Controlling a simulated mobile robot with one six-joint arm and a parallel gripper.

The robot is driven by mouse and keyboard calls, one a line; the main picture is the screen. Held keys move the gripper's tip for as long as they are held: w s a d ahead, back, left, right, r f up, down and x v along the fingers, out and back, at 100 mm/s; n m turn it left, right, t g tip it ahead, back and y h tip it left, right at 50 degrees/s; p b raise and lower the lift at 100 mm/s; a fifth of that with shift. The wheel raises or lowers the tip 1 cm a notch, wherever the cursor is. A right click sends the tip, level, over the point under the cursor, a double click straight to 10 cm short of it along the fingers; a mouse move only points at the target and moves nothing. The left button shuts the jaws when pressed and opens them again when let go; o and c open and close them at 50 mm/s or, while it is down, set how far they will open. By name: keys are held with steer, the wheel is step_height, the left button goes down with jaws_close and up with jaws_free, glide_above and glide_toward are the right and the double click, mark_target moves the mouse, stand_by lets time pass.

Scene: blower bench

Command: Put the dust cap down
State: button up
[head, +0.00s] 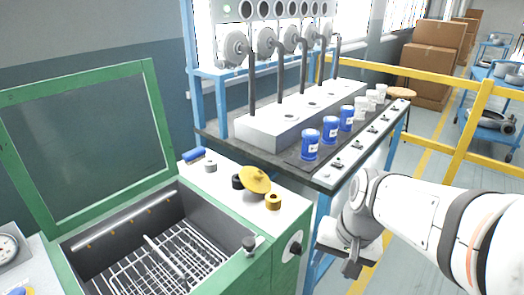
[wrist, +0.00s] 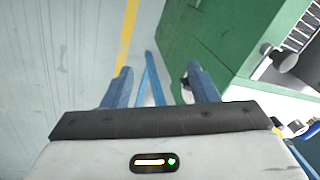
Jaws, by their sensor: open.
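My gripper (head: 352,268) hangs in front of the bench's near end, to the right of the green cabinet, pointing down. In the wrist view my gripper (wrist: 157,80) is open, with nothing between its two blue fingers; the floor and a blue bench leg show beyond. A yellow round cap (head: 255,179), which looks like the dust cap, lies tilted on the cabinet's white top (head: 225,185). It seems to lean on a small black part (head: 238,181); I cannot tell whether they touch. My gripper is apart from it, lower and to the right.
A yellow ring-like part (head: 273,201), a grey part (head: 210,166) and a blue brush (head: 194,155) share the white top. The green cabinet (head: 262,275) has its lid up over a wire rack. Blue and white jars stand on the bench (head: 322,177). A yellow rail (head: 455,165) stands behind.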

steer(key=w+a+r+m+y+p, duration=0.1)
steer(key=w+a+m+y, duration=0.3)
steer(key=w, duration=0.3)
steer(key=w+a+r+m+y+p, duration=0.1)
steer(key=w+a+m+y, duration=0.1)
steer(key=w+a+m, duration=0.35)
steer(key=m+t+y+p, duration=0.1)
steer(key=m+t+y, duration=0.3)
steer(key=m, duration=0.7)
glide_toward(262, 174)
steer(key=shift+w+a+f+g+y, duration=0.2)
steer(key=shift+w+a+f, duration=0.1)
steer(key=shift+a, duration=0.15)
steer(key=shift+w+a+f+g+y, duration=0.2)
steer(key=shift+w+a, duration=0.1)
steer(key=shift+a, duration=0.1)
steer(key=shift+m, duration=0.25)
steer(key=x, duration=0.7)
steer(key=shift+w+a+f, duration=0.2)
steer(key=shift+w+f, duration=0.05)
steer(key=shift+w, duration=0.05)
steer(key=shift+c, duration=0.3)
steer(key=c, duration=1.1)
